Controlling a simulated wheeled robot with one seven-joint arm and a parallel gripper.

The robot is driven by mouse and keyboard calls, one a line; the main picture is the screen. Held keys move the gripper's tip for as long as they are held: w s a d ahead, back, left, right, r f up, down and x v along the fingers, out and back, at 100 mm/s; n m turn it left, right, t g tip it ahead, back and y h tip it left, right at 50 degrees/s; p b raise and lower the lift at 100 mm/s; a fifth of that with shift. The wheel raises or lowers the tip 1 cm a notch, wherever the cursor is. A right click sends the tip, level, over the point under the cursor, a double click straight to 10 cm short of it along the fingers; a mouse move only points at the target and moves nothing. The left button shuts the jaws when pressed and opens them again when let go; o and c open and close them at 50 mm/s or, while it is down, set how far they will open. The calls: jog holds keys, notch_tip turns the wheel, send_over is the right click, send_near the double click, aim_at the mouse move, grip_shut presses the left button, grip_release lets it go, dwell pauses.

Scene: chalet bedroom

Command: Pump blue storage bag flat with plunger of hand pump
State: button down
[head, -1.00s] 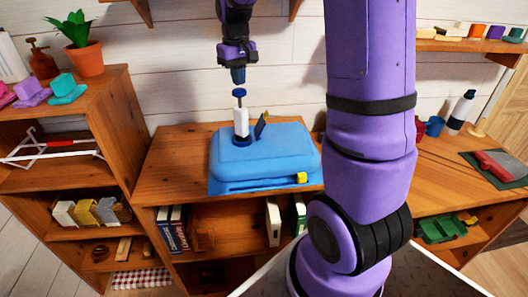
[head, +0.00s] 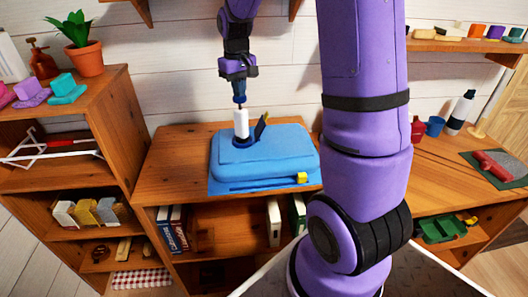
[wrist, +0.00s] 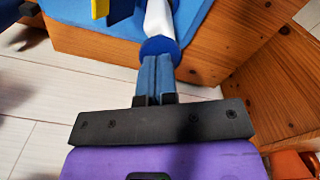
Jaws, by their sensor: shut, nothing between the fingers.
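The blue storage bag (head: 275,155) lies on the wooden bench top and is still puffed up, with a yellow piece at its front right corner. The hand pump (head: 242,125), a white cylinder on a dark blue base, stands upright on the bag's left part. My gripper (head: 240,99) is shut and empty, pointing down right above the pump. In the wrist view its shut blue fingertips (wrist: 156,72) meet the round blue plunger head (wrist: 160,49), apparently touching it. The white pump body (wrist: 158,18) shows beyond.
A dark flap (head: 261,129) stands up beside the pump. A shelf unit (head: 110,110) with a potted plant (head: 85,45) is at left. A blue cup (head: 435,126) and a bottle (head: 461,111) stand at right. Bare bench top (head: 175,160) lies left of the bag.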

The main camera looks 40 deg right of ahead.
aim_at(240, 102)
jog(key=shift+f, duration=1.6)
jog(key=shift+r, duration=2.4)
jog(key=shift+f, duration=0.1)
jog(key=shift+f, duration=0.45)
jog(key=shift+f, duration=2.4)
jog(key=shift+r, duration=2.4)
jog(key=shift+r, duration=3)
